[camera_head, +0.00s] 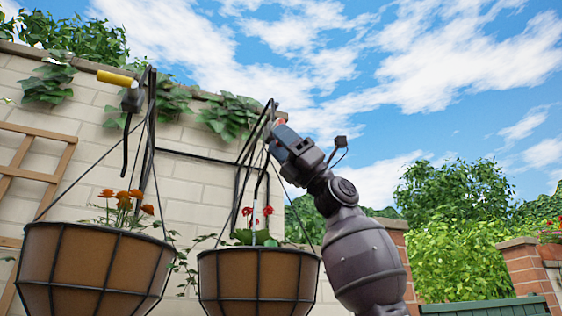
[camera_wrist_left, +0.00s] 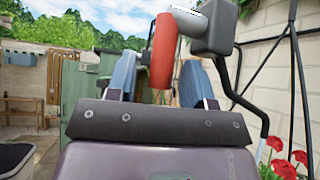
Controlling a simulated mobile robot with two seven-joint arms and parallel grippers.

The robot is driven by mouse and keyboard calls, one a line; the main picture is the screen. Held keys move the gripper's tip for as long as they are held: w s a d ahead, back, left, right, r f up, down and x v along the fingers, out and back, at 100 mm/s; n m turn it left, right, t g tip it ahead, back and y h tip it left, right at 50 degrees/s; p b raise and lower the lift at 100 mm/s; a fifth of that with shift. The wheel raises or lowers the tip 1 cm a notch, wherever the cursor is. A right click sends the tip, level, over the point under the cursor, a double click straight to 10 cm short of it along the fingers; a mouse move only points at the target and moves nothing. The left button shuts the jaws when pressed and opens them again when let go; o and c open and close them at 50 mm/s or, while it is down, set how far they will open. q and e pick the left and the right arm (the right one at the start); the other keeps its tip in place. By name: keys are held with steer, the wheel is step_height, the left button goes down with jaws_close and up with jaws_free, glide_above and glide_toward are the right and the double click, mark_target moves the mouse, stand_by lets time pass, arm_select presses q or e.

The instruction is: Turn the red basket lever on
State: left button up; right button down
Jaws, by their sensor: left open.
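The red lever (camera_wrist_left: 162,52) shows large in the left wrist view, joined by a grey arm to a grey valve block (camera_wrist_left: 213,27). My left gripper (camera_wrist_left: 158,80) is open, with a blue finger on each side of the lever and visible gaps. In the head view, my left gripper (camera_head: 281,134) is up at the top of the red-flower basket's stand and hides most of the valve; only a small bit of red shows there. The red-flower basket (camera_head: 258,280) hangs below, with a thin pale streak (camera_head: 254,222) beneath the bent pipe. My right gripper is not in view.
A basket with orange flowers (camera_head: 92,265) hangs at the left, with a yellow lever (camera_head: 117,79) above it. A brick wall (camera_head: 205,185) and black hanging rods stand close behind. Open sky lies to the right of my arm.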

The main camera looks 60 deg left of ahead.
arm_select(q)
steer(key=b+v, duration=0.2)
steer(key=v, duration=0.9)
steer(key=shift+b, duration=0.3)
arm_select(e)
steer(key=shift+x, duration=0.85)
arm_select(q)
steer(key=shift+r, duration=0.1)
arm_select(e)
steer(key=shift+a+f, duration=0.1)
arm_select(q)
steer(key=shift+a, duration=0.1)
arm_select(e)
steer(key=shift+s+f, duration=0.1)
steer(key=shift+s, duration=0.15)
